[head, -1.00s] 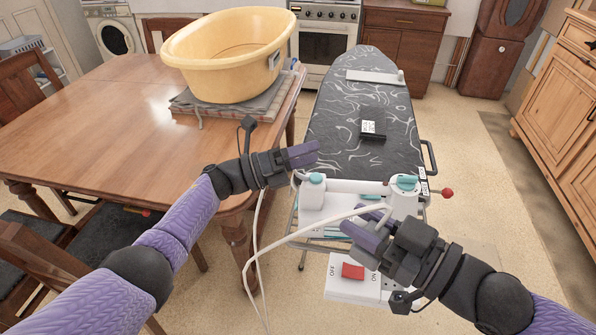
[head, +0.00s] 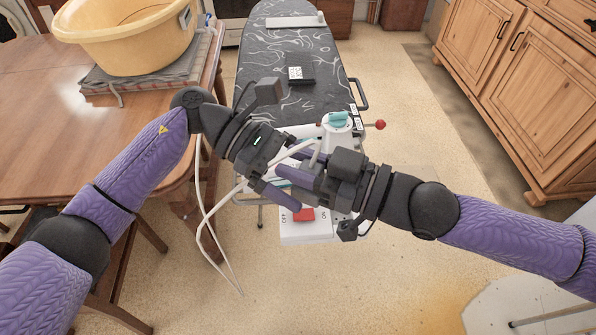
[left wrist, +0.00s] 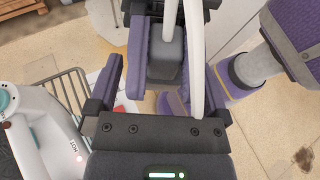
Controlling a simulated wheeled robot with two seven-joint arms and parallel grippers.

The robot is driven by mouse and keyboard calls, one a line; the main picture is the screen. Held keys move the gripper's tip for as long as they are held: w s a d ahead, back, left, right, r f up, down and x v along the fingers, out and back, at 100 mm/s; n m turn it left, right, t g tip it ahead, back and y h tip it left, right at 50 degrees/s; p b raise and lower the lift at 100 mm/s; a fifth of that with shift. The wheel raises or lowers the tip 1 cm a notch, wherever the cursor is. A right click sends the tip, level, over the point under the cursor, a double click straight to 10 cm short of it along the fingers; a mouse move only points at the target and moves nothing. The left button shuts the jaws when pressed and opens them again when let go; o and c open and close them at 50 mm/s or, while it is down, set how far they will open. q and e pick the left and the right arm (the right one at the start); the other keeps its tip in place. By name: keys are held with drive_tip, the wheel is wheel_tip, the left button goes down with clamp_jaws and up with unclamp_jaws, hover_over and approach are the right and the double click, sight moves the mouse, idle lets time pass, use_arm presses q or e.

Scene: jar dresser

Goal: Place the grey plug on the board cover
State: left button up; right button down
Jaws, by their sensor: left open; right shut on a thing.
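The board cover (head: 295,40) is black with white swirls, on the ironing board at the top centre of the head view. My right gripper (head: 290,173) is shut at the end of the white cord (head: 213,216), low in front of the board. A grey block between purple fingers in the left wrist view looks like the grey plug (left wrist: 166,62); the fingers hide it in the head view. My left gripper (head: 299,181) is open, with its fingers around my right gripper's fingertips. The cord passes close by; I cannot tell whether they touch.
A white switch box with a red switch (head: 304,214) lies below the grippers. A black-and-white box (head: 298,74) lies on the cover. A wooden table (head: 50,140) with a yellow tub (head: 125,35) is left.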

use_arm(q)
drive_tip(key=shift+d, duration=0.1)
drive_tip(key=c, duration=1.2)
drive_tip(key=shift+c, duration=0.6)
use_arm(e)
drive_tip(key=c, duration=0.8)
unclamp_jaws()
drive_tip(key=o, duration=0.5)
